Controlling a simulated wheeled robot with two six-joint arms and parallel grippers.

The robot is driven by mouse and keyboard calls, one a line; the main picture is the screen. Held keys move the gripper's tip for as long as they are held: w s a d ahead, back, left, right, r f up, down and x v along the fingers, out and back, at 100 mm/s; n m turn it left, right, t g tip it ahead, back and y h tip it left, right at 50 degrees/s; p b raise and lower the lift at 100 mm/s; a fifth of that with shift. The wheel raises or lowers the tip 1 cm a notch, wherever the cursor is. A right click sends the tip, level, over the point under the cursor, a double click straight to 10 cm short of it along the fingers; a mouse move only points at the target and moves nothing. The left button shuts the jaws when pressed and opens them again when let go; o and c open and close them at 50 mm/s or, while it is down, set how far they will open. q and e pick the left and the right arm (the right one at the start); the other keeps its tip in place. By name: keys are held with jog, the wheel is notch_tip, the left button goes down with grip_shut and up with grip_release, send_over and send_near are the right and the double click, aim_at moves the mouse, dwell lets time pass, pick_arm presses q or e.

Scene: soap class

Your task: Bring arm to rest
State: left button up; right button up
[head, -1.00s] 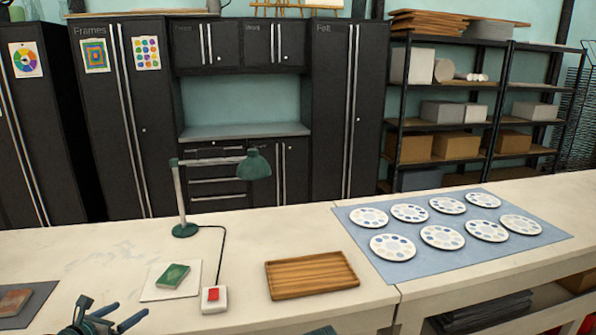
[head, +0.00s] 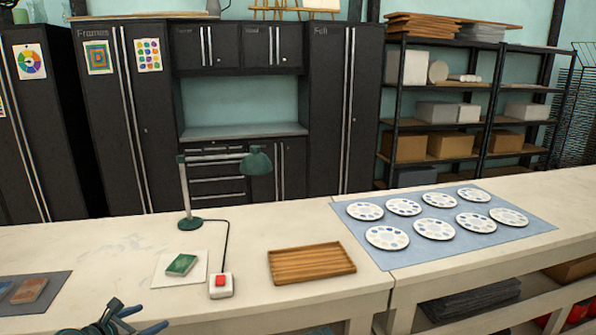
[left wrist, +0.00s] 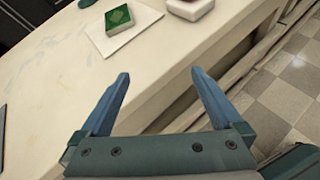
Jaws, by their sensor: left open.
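My left gripper (head: 136,318) shows at the bottom left of the head view, in front of the table's near edge. In the left wrist view its two blue fingers (left wrist: 160,88) are spread apart with nothing between them. The gripper is apart from the green soap bar (head: 181,265), which lies on a white sheet (head: 194,279) on the table; the bar also shows at the top of the left wrist view (left wrist: 118,19).
A white box with a red button (head: 221,286) is cabled to a green lamp (head: 188,222). An empty wooden tray (head: 311,264) lies to its right. A blue mat (head: 383,258) bears several round palettes. A dark mat (head: 50,302) with a reddish bar (head: 29,290) lies at far left.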

pick_arm(q)
jog(key=s+d+f+m+g, duration=0.1)
jog(key=d+f+m+g, duration=0.15)
jog(key=d+m, duration=0.45)
jog(key=s+d+f+m+g+h+p, duration=0.1)
jog(key=s+d+f+m+g, duration=0.2)
jog(key=d, duration=0.5)
jog(key=d+f+m+g, duration=0.1)
jog(key=d+m+g, duration=0.1)
jog(key=d+m, duration=0.55)
jog(key=s+d+f+m+g+y+p, duration=0.1)
jog(key=s+d+m+g+y, duration=0.3)
jog(key=s+d+m, duration=0.6)
jog(key=s+f+m+y, duration=0.1)
jog(key=m, duration=0.5)
jog(key=shift+d+f+m+g+y, duration=0.2)
jog(key=shift+d+m+g+y, duration=0.15)
jog(key=shift+d+y, duration=0.05)
